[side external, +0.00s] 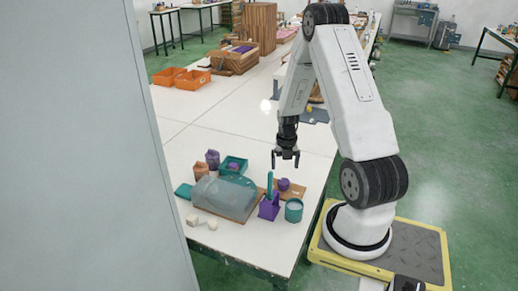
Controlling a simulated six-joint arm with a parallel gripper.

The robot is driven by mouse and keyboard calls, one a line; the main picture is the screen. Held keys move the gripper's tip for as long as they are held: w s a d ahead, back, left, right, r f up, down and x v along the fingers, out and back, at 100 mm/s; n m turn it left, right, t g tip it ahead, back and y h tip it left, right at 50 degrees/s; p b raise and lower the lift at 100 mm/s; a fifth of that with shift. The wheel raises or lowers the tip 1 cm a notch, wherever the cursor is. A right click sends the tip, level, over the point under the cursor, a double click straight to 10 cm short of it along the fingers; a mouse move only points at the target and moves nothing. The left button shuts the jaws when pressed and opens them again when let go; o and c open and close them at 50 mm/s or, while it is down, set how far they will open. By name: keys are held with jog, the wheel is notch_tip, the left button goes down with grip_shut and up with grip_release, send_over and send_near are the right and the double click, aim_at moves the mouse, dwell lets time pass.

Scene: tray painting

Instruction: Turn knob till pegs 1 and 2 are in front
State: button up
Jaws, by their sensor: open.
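My gripper (285,163) points down with its two fingers apart and nothing between them. It hangs above the back right of a group of small objects on the white table. Below it, a small round purple piece (284,184) sits on a flat orange-brown board (297,190); it may be the knob, but I cannot tell for sure. Pegs 1 and 2 cannot be made out, and no numbers are readable at this size. A clear, greyish domed cover (223,195) lies over a wooden base to the left.
A teal upright stick (270,182), a purple holder (268,207) and a teal cup (293,211) stand close below the gripper.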

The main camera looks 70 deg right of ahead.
aim_at(284, 181)
jog(key=m, duration=0.5)
jog(key=shift+w+d+f+y, duration=0.1)
jog(key=shift+d+f+y, duration=0.05)
jog(key=shift+d+y, duration=0.15)
jog(key=m, duration=0.4)
jog(key=shift+w+d+f+m+g, duration=0.1)
jog(key=shift+w+d+m+g, duration=0.05)
jog(key=shift+m+g, duration=0.15)
jog(key=m, duration=0.2)
jog(key=m+y, duration=0.1)
jog(key=m, duration=0.1)
jog(key=shift+w+d, duration=0.1)
jog(key=shift+d, duration=0.1)
jog(key=m, duration=0.4)
jog(key=shift+d+f+g, duration=0.1)
jog(key=shift+d+g, duration=0.05)
jog(key=shift+g, duration=0.15)
jog(key=m, duration=0.6)
jog(key=m+y, duration=0.1)
jog(key=m, duration=0.5)
jog(key=w+d+m+g+y, duration=0.1)
jog(key=m, duration=0.5)
jog(key=shift+d, duration=0.1)
jog(key=shift+x, duration=3.9)
